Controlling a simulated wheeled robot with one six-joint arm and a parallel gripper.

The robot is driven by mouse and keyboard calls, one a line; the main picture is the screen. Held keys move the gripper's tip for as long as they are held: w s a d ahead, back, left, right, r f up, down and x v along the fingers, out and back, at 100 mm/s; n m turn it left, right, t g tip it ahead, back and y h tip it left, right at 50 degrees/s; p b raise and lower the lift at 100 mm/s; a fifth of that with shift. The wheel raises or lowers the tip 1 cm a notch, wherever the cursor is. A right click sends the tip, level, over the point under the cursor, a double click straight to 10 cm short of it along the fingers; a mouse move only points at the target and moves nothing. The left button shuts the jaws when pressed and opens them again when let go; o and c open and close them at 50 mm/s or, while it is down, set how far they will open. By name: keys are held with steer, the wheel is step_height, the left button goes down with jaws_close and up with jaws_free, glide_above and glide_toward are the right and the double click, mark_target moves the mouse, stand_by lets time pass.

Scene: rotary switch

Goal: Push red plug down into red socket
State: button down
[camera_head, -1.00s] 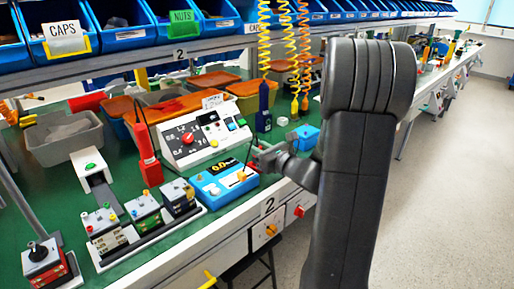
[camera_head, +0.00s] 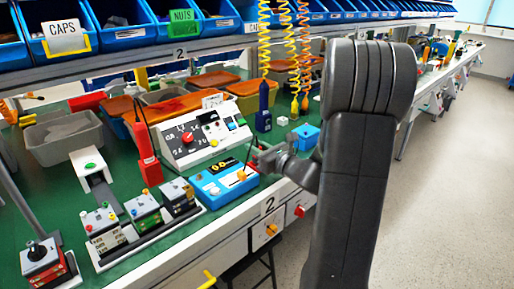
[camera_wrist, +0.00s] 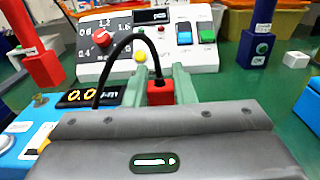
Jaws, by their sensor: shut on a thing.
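The red plug (camera_wrist: 160,93) is upright between the pale green fingers of my gripper (camera_wrist: 161,78) in the wrist view. The fingers are shut on its sides. A black cable leaves its top and arcs to the left and down, towards the blue meter (camera_wrist: 22,138). I cannot make out the red socket in either view; the grey gripper body hides the area below the plug in the wrist view.
A white control panel (camera_wrist: 118,60) with a red knob stands behind the gripper. A red handheld device (camera_head: 146,158) stands left of the panel, and a dark blue one (camera_wrist: 258,42) stands to its right. A small blue box (camera_head: 305,137) lies right of the gripper on the green bench.

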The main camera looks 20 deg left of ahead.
steer(key=shift+f+b, duration=0.8)
steer(key=shift+f, duration=0.25)
steer(key=c, duration=1.1)
jaws_free()
steer(key=shift+d, duration=0.1)
steer(key=p+v, duration=0.1)
steer(key=v, duration=1.2)
steer(key=shift+s+d, duration=0.2)
steer(key=shift+d, duration=0.15)
steer(key=shift+a, duration=0.15)
steer(key=b+x, duration=0.1)
steer(key=x, duration=1.1)
steer(key=shift+w+a, duration=0.15)
steer(key=shift+a, duration=0.1)
steer(key=shift+w+a, duration=0.25)
steer(key=shift+a, duration=0.3)
steer(key=shift+r, duration=0.2)
steer(key=shift+d, duration=0.1)
